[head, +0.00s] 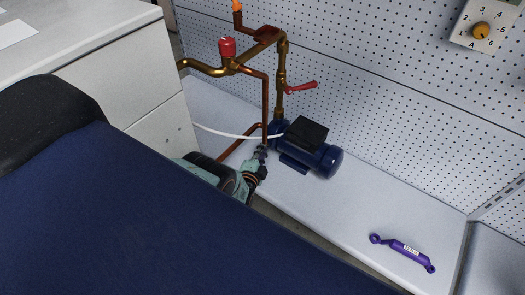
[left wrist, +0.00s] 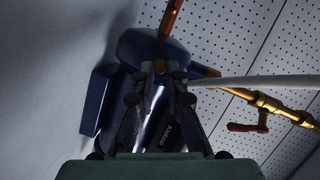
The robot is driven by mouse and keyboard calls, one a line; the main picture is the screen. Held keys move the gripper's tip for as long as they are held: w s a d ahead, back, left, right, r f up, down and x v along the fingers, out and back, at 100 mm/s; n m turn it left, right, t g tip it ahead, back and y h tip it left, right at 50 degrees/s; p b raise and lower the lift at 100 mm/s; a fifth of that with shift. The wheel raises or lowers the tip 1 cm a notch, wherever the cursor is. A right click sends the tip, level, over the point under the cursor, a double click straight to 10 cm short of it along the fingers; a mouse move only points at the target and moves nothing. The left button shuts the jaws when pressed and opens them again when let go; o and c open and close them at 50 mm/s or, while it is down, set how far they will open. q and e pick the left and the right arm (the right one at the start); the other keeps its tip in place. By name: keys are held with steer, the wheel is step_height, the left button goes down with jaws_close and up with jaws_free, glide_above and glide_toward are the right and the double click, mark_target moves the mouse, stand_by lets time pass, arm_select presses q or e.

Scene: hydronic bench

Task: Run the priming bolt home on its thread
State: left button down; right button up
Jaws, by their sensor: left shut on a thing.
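The blue pump (head: 318,162) with its black box (head: 306,131) sits on the bench below the copper pipes. My left gripper (head: 262,154) is at the pump's near left side. In the left wrist view the gripper (left wrist: 164,76) is shut with its fingers close together in front of the pump's blue body (left wrist: 97,100). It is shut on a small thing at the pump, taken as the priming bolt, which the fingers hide. The thread and how deep the bolt sits cannot be seen. My right gripper is not in view.
A purple wrench (head: 403,252) with a white label lies on the bench at right. A white hose (head: 228,132) runs to the pump. A red lever (head: 301,87) and a red-capped valve (head: 227,48) are on the pipes. A dial plate (head: 465,35) hangs on the perforated wall.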

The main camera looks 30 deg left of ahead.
arm_select(q)
steer(key=c, duration=1.5)
jaws_free()
steer(key=shift+w+a+r+n+g, duration=0.15)
steer(key=shift+n+g, duration=0.15)
steer(key=shift+n, duration=0.5)
steer(key=n+h, duration=0.1)
steer(key=n, duration=0.1)
steer(key=n+g+h, duration=0.1)
steer(key=n+h, duration=0.1)
steer(key=n, duration=0.1)
steer(key=n+h, duration=0.2)
steer(key=n, duration=0.1)
steer(key=shift+a+r, duration=0.2)
steer(key=shift+a, duration=0.15)
jaws_close()
